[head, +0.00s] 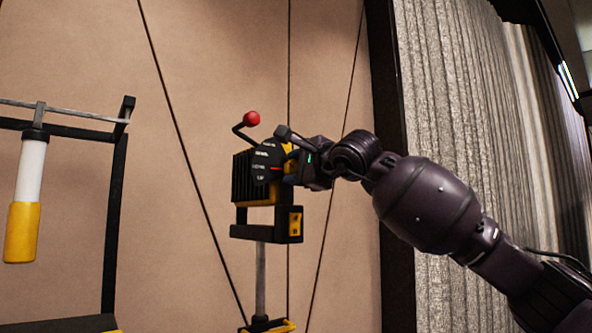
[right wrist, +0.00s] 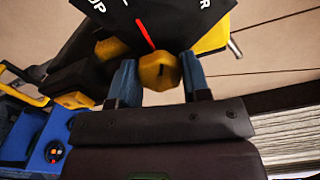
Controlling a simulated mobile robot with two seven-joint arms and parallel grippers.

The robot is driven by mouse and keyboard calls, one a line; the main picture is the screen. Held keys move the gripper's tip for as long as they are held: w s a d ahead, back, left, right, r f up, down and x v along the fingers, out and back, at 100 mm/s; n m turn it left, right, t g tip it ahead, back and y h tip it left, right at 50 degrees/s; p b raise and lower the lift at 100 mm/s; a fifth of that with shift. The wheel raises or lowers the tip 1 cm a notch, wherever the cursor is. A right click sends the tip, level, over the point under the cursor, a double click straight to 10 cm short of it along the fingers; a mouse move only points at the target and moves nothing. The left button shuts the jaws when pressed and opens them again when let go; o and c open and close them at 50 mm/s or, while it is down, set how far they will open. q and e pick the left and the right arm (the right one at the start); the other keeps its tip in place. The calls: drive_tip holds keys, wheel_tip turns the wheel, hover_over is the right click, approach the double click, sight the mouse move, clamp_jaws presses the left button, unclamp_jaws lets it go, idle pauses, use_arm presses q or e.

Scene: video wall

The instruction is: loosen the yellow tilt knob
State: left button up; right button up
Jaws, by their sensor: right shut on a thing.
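The yellow tilt knob (right wrist: 158,72) is a small faceted knob below the black lettered dial (right wrist: 150,28) with its red mark. My right gripper (right wrist: 159,84) has one blue fingertip on each side of the knob and is shut on it. In the head view, my right gripper (head: 289,178) reaches in from the right to the black and yellow head unit (head: 245,178), beside its dial (head: 268,164). I cannot make out the knob there behind the gripper. My left gripper is not in view.
A lever with a red ball (head: 251,118) stands up from the unit, close to my right gripper. The unit sits on a grey post (head: 261,280). At left are a black frame (head: 115,210) and a hanging white and yellow cylinder (head: 27,195). A ribbed grey curtain (head: 450,90) is at right.

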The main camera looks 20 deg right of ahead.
drive_tip(key=n, duration=0.3)
drive_tip(key=shift+n, duration=0.4)
drive_tip(key=n+p, duration=0.1)
drive_tip(key=n, duration=0.4)
drive_tip(key=shift+n, duration=0.4)
drive_tip(key=shift+n+p, duration=0.35)
drive_tip(key=shift+n, duration=0.45)
drive_tip(key=shift+f, duration=0.1)
drive_tip(key=o, duration=0.9)
drive_tip(key=shift+o, duration=0.2)
drive_tip(key=shift+s, duration=0.1)
